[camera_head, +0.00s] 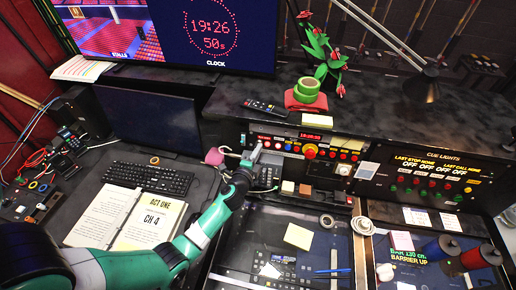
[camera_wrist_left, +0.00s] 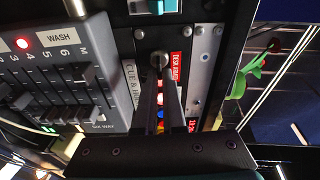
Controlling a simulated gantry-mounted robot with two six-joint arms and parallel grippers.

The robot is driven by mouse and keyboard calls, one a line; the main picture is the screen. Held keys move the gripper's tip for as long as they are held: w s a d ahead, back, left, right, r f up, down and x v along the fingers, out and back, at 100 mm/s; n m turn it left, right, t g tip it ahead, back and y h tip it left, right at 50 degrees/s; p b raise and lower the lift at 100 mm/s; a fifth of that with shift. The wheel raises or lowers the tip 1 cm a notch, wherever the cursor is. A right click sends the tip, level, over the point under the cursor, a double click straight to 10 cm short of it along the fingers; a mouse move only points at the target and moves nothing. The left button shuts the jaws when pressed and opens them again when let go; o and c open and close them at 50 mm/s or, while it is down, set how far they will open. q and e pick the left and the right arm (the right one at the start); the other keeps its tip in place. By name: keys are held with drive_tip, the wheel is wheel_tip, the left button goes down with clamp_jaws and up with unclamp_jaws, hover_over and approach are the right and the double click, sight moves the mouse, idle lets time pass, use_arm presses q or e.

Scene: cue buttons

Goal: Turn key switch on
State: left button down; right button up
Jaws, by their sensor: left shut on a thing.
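The key switch (camera_wrist_left: 158,60) shows in the left wrist view as a metal key on a dark panel strip, beside a red label and a white label. My left gripper (camera_wrist_left: 160,76) is shut on the key, its two dark fingers close together around it. In the head view my left arm reaches across the desk and my left gripper (camera_head: 254,153) is at the left end of the console's button panel (camera_head: 303,146). The key is too small and covered there to make out its angle. My right gripper is not in view.
Red, yellow and blue buttons and a large red knob (camera_head: 310,151) sit just right of the gripper. A fader panel (camera_wrist_left: 62,70) is close by in the wrist view. A keyboard (camera_head: 150,178) and an open script (camera_head: 125,219) lie beside my arm.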

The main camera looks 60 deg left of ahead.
use_arm(q)
drive_tip(key=shift+m, duration=0.3)
drive_tip(key=c, duration=1)
unclamp_jaws()
drive_tip(key=shift+s+d, duration=0.15)
drive_tip(key=shift+d, duration=0.05)
drive_tip(key=p+v, duration=0.1)
drive_tip(key=v, duration=1)
drive_tip(key=shift+r, duration=0.1)
